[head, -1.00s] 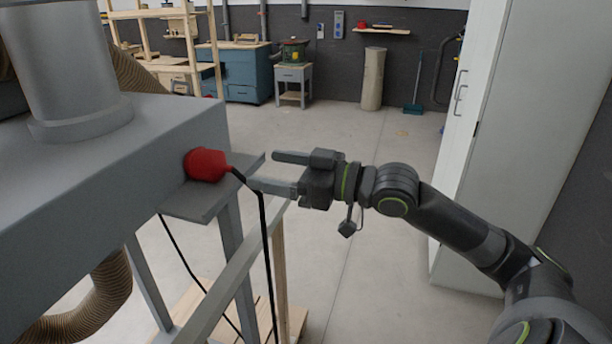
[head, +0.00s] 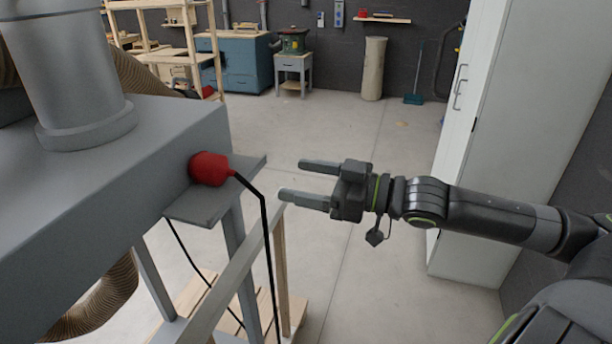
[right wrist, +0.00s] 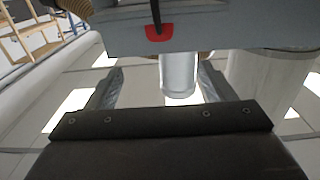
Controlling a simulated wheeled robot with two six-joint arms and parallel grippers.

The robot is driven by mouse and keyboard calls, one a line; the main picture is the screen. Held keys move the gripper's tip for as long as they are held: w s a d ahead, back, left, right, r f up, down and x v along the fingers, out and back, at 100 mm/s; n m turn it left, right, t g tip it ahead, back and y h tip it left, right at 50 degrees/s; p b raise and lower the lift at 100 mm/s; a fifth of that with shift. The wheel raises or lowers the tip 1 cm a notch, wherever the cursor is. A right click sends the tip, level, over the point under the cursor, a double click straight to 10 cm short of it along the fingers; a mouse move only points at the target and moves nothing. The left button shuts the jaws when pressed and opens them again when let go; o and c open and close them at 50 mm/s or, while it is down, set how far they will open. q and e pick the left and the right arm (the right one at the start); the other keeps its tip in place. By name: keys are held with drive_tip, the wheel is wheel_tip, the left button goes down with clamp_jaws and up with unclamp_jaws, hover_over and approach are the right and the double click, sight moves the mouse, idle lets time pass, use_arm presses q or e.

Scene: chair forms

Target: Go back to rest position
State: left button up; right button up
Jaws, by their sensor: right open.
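My right gripper (head: 312,182) is open and empty, its two fingers pointing left in the head view. It is apart from the red plug (head: 209,168), which sits on the end of the grey machine (head: 110,195) with a black cable running down from it. In the right wrist view the open fingers (right wrist: 158,88) show with nothing between them held. The red plug (right wrist: 159,32) and its cable show beyond them at the top. My left gripper is not in view.
A tall white cabinet (head: 482,130) stands right, close to my right arm. A wooden frame (head: 280,270) stands below the plug. Open concrete floor (head: 330,130) lies beyond the gripper. A blue workbench (head: 240,68) and a rolled beige column (head: 373,68) are at the back.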

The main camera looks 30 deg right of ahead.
idle(0.4)
drive_tip(key=w+d+f+m+t+h, duration=0.1)
drive_tip(key=w+d+f+m+h, duration=0.25)
drive_tip(key=d+f, duration=0.5)
drive_tip(key=w+d+f+m+t+h, duration=0.1)
drive_tip(key=w+d+f+m+h, duration=0.3)
drive_tip(key=d+f, duration=0.45)
drive_tip(key=s+d+f+m+g+h, duration=0.1)
drive_tip(key=s+d+f+h, duration=0.15)
drive_tip(key=f, duration=0.55)
drive_tip(key=s+d+f+g+h, duration=0.1)
drive_tip(key=s+d+f, duration=0.15)
drive_tip(key=f, duration=0.45)
drive_tip(key=s+d+f+m+g+h, duration=0.15)
drive_tip(key=d+f, duration=0.25)
drive_tip(key=f, duration=0.4)
drive_tip(key=s+a+f+g+h, duration=0.1)
drive_tip(key=s+a+f+g, duration=0.2)
drive_tip(key=s+f, duration=0.75)
drive_tip(key=s+a+f+g+h, duration=0.1)
drive_tip(key=s+a+f+g, duration=0.25)
drive_tip(key=s+f, duration=0.75)
drive_tip(key=s+a+f+n+g+y, duration=0.1)
drive_tip(key=s+a+f+g, duration=0.4)
drive_tip(key=s+a+f, duration=0.9)
drive_tip(key=s+a+y, duration=0.1)
drive_tip(key=s+a, duration=0.2)
drive_tip(key=shift+s+n, duration=0.35)
drive_tip(key=shift+n, duration=0.05)
